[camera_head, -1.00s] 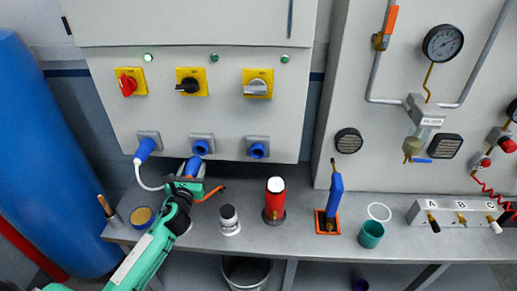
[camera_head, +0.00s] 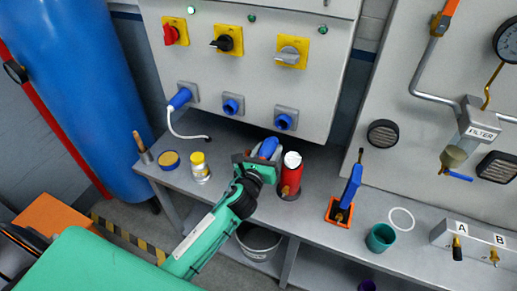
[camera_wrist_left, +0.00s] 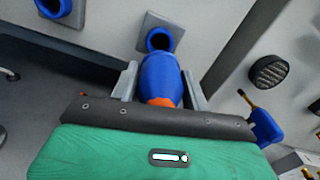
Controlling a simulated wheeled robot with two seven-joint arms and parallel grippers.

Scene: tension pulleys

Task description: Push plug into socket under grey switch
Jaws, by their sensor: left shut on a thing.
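The grey switch (camera_head: 291,52) sits on a yellow plate at the right of the panel. The blue socket (camera_head: 285,120) below it is empty; in the left wrist view the socket (camera_wrist_left: 160,38) is just beyond the plug. My left gripper (camera_head: 264,158) is shut on a blue plug (camera_head: 268,147), below and slightly left of that socket. In the left wrist view the plug (camera_wrist_left: 160,78) lies between the fingers, orange at its near end, pointing toward the socket; a gap seems to remain, but its depth is unclear. My right gripper is not in view.
A red cylinder (camera_head: 291,175) stands close right of my left gripper. The middle socket (camera_head: 232,104) is empty; another blue plug (camera_head: 180,98) with a white cable fills the left socket. A jar (camera_head: 200,170) and blue-handled tool (camera_head: 350,185) stand on the bench.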

